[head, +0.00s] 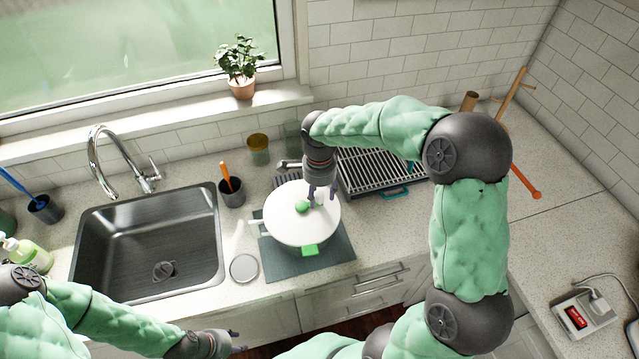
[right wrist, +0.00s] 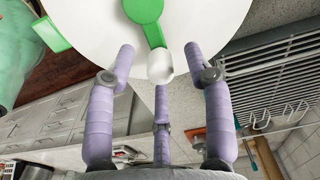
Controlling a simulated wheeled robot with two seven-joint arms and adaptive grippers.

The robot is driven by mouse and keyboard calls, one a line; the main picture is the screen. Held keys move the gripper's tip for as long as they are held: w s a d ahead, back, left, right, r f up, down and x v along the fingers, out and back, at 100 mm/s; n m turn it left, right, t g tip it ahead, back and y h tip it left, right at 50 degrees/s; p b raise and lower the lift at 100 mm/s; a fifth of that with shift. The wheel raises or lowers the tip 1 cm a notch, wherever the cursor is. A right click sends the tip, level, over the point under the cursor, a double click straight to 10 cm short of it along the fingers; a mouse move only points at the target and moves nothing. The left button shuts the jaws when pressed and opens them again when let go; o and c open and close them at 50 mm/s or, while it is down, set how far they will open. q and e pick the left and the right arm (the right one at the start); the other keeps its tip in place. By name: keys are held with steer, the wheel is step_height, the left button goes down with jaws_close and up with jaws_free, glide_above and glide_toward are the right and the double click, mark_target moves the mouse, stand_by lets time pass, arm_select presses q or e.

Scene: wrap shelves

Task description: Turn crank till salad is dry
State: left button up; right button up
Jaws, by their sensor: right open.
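The white salad spinner (head: 285,226) stands on a dark mat (head: 344,259) on the counter, lid on; the salad is hidden. Its green crank (head: 302,206) lies across the lid, and a white knob (right wrist: 160,68) tops the crank's end in the right wrist view. My right gripper (head: 321,193) is over the right part of the lid, pointing down. In the right wrist view its three spread fingers (right wrist: 159,62) are around the knob, with gaps beside it. My left gripper (head: 232,342) is low, in front of the counter, away from the spinner; its finger opening is unclear.
A sink (head: 150,240) with a faucet (head: 118,165) is left of the spinner. A dish rack (head: 375,172) stands behind it to the right. A dark cup (head: 231,193) and a round lid-like disc (head: 244,268) are close by. The right counter (head: 560,225) is mostly clear.

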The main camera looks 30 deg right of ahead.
steer(key=shift+f, duration=0.7)
jaws_close()
stand_by(0.3)
